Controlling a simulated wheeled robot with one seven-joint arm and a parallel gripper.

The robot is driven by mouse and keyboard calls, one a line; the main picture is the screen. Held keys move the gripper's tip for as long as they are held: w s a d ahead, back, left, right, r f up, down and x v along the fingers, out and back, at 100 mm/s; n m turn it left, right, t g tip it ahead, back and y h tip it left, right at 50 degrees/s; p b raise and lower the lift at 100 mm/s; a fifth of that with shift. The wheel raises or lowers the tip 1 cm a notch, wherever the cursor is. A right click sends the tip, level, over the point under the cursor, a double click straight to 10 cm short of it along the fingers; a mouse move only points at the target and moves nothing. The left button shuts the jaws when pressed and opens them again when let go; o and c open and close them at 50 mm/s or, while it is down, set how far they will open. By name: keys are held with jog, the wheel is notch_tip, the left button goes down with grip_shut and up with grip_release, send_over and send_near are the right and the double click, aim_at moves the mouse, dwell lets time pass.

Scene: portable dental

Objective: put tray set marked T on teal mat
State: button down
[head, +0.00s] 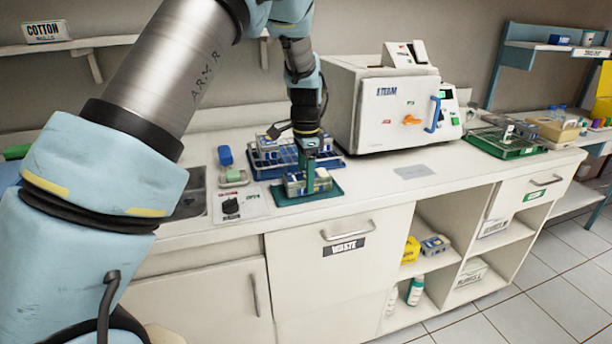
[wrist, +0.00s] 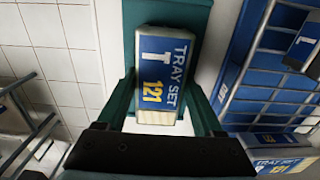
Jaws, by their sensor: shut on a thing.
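My gripper (head: 309,172) points down at the counter, shut on a tray set (head: 295,186). In the wrist view the tray set (wrist: 164,70) has a blue label reading TRAY SET, T, 121, and sits between my two green fingers. The teal mat (head: 332,192) lies on the counter under the tray set; part of it shows beyond the tray set in the wrist view (wrist: 165,10). The tray set is over the mat, at or very near its surface; I cannot tell whether it touches.
A blue rack (head: 262,171) holding other tray sets stands just behind the mat; it fills the right of the wrist view (wrist: 235,65). A steam sterilizer (head: 345,115) stands to the right. A card (head: 240,206) lies left of the mat. The counter right of the mat is mostly clear.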

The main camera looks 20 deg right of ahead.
jog(key=shift+f, duration=0.1)
jog(key=shift+c, duration=0.2)
grip_release()
notch_tip(320, 180, up, 12)
jog(key=b, duration=0.2)
dwell(0.3)
jog(key=a+f+n, duration=0.3)
jog(key=a+n, duration=0.6)
jog(key=a, duration=1.3)
jog(key=s+a+f+n, duration=0.2)
jog(key=s+a+n, duration=0.2)
jog(key=a, duration=0.3)
jog(key=s+a+f+n+t, duration=0.1)
jog(key=s+a+f+n, duration=0.2)
jog(key=s+a+n, duration=0.2)
jog(key=s+a, duration=0.2)
jog(key=shift+a+t, duration=0.3)
jog(key=shift+a, duration=0.05)
